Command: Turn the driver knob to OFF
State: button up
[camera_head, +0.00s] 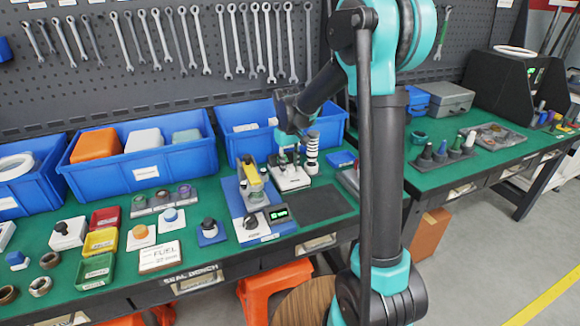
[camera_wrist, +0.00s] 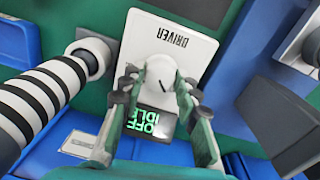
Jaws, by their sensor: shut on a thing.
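The driver unit is a white plate marked DRIVER (camera_wrist: 182,38), seen upside down in the wrist view. Its white round knob (camera_wrist: 160,72) bears a short dark pointer line. My gripper (camera_wrist: 157,86) is shut on the knob, with one finger on each side. A dark display (camera_wrist: 150,122) below the knob shows green text that reads OFF and IDLE, partly covered by the fingers. In the head view my gripper (camera_head: 288,153) reaches down onto the driver unit (camera_head: 291,180); the knob itself is hidden there.
A black-and-white striped cylinder (camera_head: 312,153) stands close beside my gripper; it also shows in the wrist view (camera_wrist: 45,98). A yellow-topped fixture (camera_head: 252,178) is on the other side. Blue bins (camera_head: 240,142) stand behind. A dark mat (camera_head: 325,205) in front is bare.

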aim_at(289, 169)
dwell(0.4)
jog(key=o, duration=1.2)
jog(key=shift+c, duration=0.2)
notch_tip(289, 169, up, 12)
jog(key=shift+a, duration=0.25)
jog(key=shift+s, duration=0.1)
